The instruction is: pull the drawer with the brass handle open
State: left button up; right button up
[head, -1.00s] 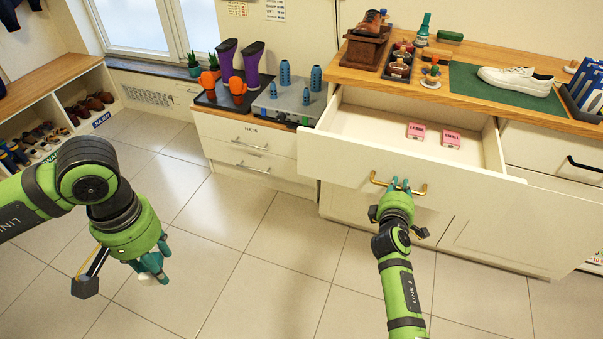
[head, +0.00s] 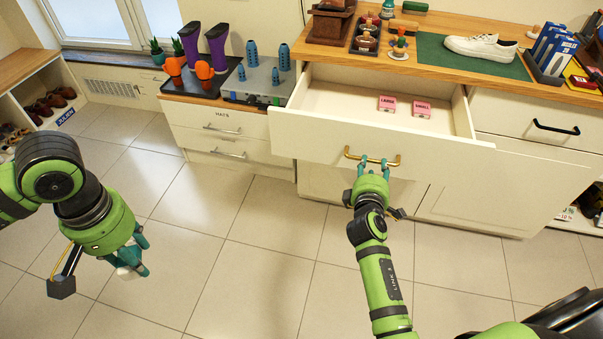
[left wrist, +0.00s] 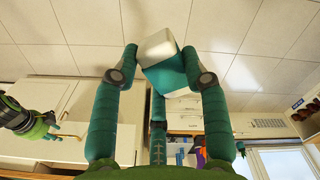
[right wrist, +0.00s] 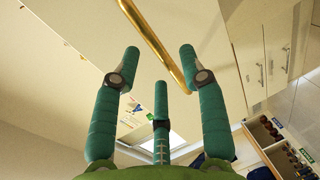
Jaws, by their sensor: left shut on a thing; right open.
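The drawer (head: 300,138) with the brass handle (head: 352,153) stands well out from its cabinet, its inside in view. Two pink boxes, one marked LARGE (head: 387,103) and one SMALL (head: 421,109), lie in it. My right gripper (head: 374,162) is open at the handle. In the right wrist view the brass bar (right wrist: 150,35) crosses between the spread fingertips; whether they touch it I cannot tell. My left gripper (head: 138,255) is off to the left above the floor, shut on a white-and-teal block (left wrist: 168,65), far from the drawer.
The counter above the drawer holds a green mat (head: 470,63) with a white shoe (head: 481,47). A drawer with a black handle (head: 556,127) is at right. Lower drawers (head: 222,128) stand at left. Tiled floor (head: 245,270) before the cabinets is clear.

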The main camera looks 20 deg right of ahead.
jog(key=v, duration=0.8)
jog(key=shift+s, duration=0.15)
